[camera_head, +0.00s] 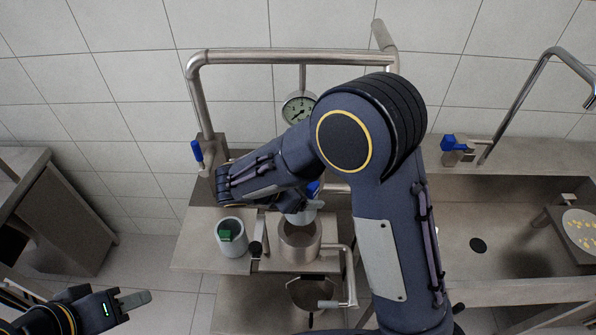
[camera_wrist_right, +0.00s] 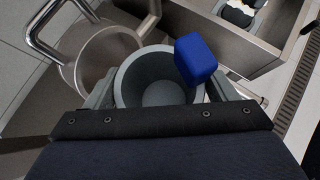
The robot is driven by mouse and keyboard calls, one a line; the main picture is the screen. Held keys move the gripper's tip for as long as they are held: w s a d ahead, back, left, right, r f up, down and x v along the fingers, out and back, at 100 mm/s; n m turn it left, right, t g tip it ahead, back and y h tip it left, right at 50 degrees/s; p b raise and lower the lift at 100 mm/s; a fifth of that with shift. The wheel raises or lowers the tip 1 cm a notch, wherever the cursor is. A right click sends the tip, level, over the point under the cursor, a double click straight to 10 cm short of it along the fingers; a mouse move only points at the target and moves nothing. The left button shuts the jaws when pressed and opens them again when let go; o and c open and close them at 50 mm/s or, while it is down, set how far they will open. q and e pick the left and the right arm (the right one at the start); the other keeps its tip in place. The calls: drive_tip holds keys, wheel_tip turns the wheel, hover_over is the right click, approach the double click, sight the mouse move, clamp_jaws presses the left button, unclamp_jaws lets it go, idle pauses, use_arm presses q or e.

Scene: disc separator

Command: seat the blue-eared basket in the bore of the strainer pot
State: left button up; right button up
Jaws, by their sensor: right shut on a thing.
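The blue-eared basket, a grey round cup (camera_wrist_right: 160,92) with a blue block on its rim (camera_wrist_right: 196,58), is held between the fingers of my right gripper (camera_wrist_right: 163,95). In the head view the basket (camera_head: 301,216) is largely hidden by my right arm, with a bit of blue showing. The strainer pot (camera_head: 299,252) is a steel cylinder just below it. In the right wrist view the pot's open bore (camera_wrist_right: 100,58) lies up and left of the basket, not lined up with it in the picture. My left gripper (camera_head: 134,299) is at the lower left, far away; its jaw gap cannot be made out.
A pale cup with a green block (camera_head: 230,237) stands left of the pot. A bent pipe (camera_head: 349,275) and a lower vessel (camera_head: 310,293) are right of and below the pot. A pipe frame with a gauge (camera_head: 299,109) stands behind. A sink (camera_head: 445,225) is at right.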

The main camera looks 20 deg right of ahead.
drive_tip(key=shift+s, duration=0.25)
drive_tip(key=shift+w+a, duration=0.1)
drive_tip(key=shift+f+b, duration=2.25)
drive_tip(key=shift+f, duration=0.7)
drive_tip(key=shift+f+b, duration=0.5)
drive_tip(key=shift+f, duration=0.3)
drive_tip(key=shift+r, duration=0.15)
drive_tip(key=shift+r+p, duration=0.45)
idle(0.8)
drive_tip(key=shift+f+b, duration=0.3)
drive_tip(key=shift+f, duration=0.25)
